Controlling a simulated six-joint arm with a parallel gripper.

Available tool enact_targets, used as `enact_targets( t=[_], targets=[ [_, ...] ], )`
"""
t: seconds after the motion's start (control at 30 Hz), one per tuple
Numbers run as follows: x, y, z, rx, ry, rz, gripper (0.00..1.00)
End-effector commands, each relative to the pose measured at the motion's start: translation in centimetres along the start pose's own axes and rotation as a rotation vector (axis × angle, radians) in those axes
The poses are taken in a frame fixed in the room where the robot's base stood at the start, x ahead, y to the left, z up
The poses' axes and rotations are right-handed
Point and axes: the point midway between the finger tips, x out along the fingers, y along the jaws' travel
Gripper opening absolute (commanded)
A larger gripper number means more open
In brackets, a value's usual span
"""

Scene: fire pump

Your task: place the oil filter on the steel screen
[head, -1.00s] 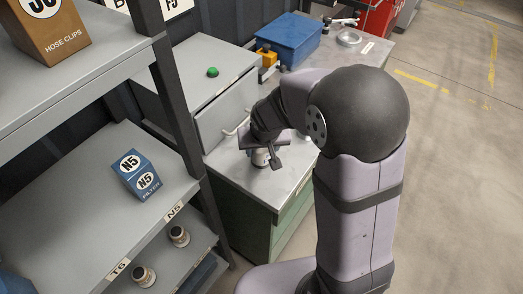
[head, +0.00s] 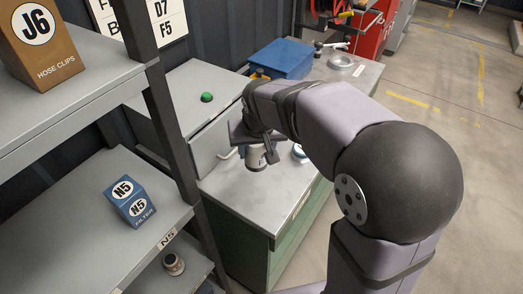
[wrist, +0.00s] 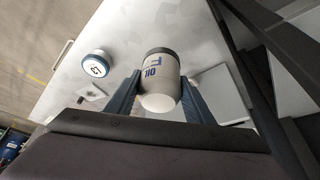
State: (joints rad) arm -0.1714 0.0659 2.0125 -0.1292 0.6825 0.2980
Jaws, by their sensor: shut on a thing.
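The oil filter (head: 257,160) is a whitish can with a dark band and blue lettering. In the wrist view the oil filter (wrist: 160,82) sits between the two blue-grey fingers, with its rounded pale end towards the camera. My gripper (head: 262,142) is shut on it and holds it over the steel worktop (head: 262,195) of the green cabinet. My gripper (wrist: 158,100) shows a finger on each side of the can. I cannot tell for certain which surface is the steel screen. A pale flat rectangle (wrist: 222,95) lies right of the filter in the wrist view.
A round white-and-blue item (wrist: 97,65) stands on the worktop near the filter. A grey cabinet (head: 190,95) with a green button (head: 207,97) stands behind. Shelves (head: 85,220) with a blue filter box (head: 132,190) are at left. The worktop's front is clear.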

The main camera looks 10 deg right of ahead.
Motion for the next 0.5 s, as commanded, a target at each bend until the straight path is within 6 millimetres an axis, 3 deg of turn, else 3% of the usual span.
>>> enact_targets(
  t=[0.27, 0.5],
  targets=[
    [0.1, 1.1, -2.7, 0.016, -0.001, 0.008, 0.18],
    [1.0, 4.3, -8.7, 0.052, -0.004, 0.026, 0.18]
  ],
)
